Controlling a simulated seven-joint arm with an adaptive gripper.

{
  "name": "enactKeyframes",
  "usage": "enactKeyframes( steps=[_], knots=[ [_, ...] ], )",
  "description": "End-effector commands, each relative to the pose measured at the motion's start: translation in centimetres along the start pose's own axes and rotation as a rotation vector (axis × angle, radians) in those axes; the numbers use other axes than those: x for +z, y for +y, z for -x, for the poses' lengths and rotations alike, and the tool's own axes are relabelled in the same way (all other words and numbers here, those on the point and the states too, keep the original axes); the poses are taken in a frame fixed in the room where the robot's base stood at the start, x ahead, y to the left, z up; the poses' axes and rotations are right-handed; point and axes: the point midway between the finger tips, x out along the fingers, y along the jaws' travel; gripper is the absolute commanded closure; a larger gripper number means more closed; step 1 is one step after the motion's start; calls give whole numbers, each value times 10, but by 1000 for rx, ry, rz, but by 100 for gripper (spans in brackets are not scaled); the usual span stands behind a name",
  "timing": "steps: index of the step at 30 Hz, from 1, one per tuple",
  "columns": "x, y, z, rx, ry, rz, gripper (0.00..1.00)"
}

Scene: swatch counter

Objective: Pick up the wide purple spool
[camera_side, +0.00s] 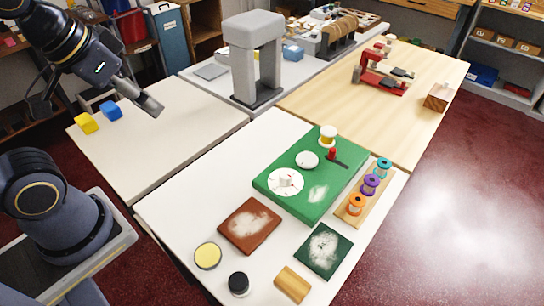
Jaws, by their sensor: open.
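A purple spool (371,184) stands on a narrow wooden rack in the side view, between a teal spool (383,167) and an orange spool (357,204). Its lower part is partly hidden by the rack and the neighbouring spool. My gripper (148,102) is at the upper left, above the left white table, well apart from the purple spool. It is open, and nothing shows held in it. The finger gap is hard to make out at this angle.
The wooden rack (343,214) runs beside a green board (268,185) bearing a white dial, a white disc and a yellow-white spool (328,136). A tall grey stand (243,62) rises behind.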

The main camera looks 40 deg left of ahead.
Motion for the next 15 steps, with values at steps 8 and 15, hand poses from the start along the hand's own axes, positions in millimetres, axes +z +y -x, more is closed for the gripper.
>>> enactKeyframes(
  steps=[8,15],
  knots=[
    [-103,17,26,6,165,-181,30],
    [-215,92,-20,94,177,-418,30]
  ],
)
